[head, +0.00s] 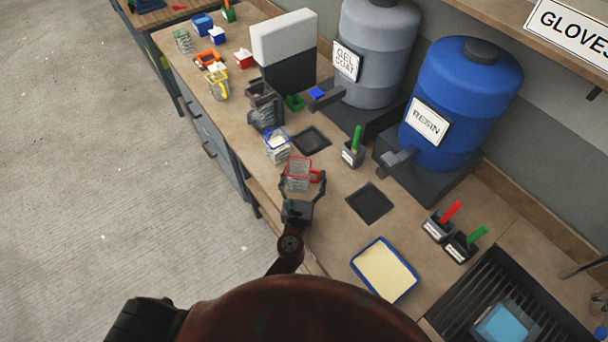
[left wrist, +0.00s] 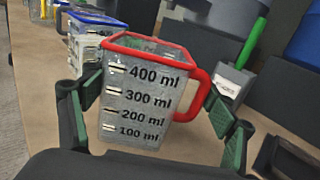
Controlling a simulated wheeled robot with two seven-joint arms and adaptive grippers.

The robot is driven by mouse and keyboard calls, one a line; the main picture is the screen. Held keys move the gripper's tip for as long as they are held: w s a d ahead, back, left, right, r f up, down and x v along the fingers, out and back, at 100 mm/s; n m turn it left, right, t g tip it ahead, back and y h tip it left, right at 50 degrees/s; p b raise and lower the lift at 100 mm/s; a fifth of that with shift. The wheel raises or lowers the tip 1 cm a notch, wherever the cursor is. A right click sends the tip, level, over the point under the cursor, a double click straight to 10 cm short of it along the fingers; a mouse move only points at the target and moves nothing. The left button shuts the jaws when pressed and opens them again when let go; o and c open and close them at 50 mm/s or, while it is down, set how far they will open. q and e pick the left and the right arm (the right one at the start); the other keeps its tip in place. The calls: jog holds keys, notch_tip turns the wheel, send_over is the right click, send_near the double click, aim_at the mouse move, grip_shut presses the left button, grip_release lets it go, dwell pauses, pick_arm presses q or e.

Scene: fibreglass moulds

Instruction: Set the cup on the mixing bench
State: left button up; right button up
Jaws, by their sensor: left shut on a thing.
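A clear measuring cup with a red rim and red handle (head: 299,172) is upright at the front edge of the wooden bench (head: 330,228). In the left wrist view the same cup (left wrist: 140,100) shows black marks from 100 to 400 ml, with its handle to the right. My left gripper (head: 301,190) is shut on this cup, one finger on each side. The cup's base is partly hidden, so I cannot tell whether it touches the bench top. My right gripper is not in view.
A blue-rimmed cup (head: 278,150) stands just behind the held cup. A dark square pad (head: 369,203) and a blue-edged tray (head: 384,284) lie to the right. Resin (head: 455,95) and gel coat (head: 372,60) drums stand at the back.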

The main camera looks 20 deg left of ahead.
pick_arm(q)
jog(key=shift+f, duration=0.15)
jog(key=o, duration=1.6)
jog(key=shift+c, duration=0.2)
jog(key=shift+r, duration=0.25)
jog(key=s, duration=0.4)
jog(key=s+d, duration=0.1)
jog(key=s, duration=0.7)
jog(key=shift+d+b, duration=0.35)
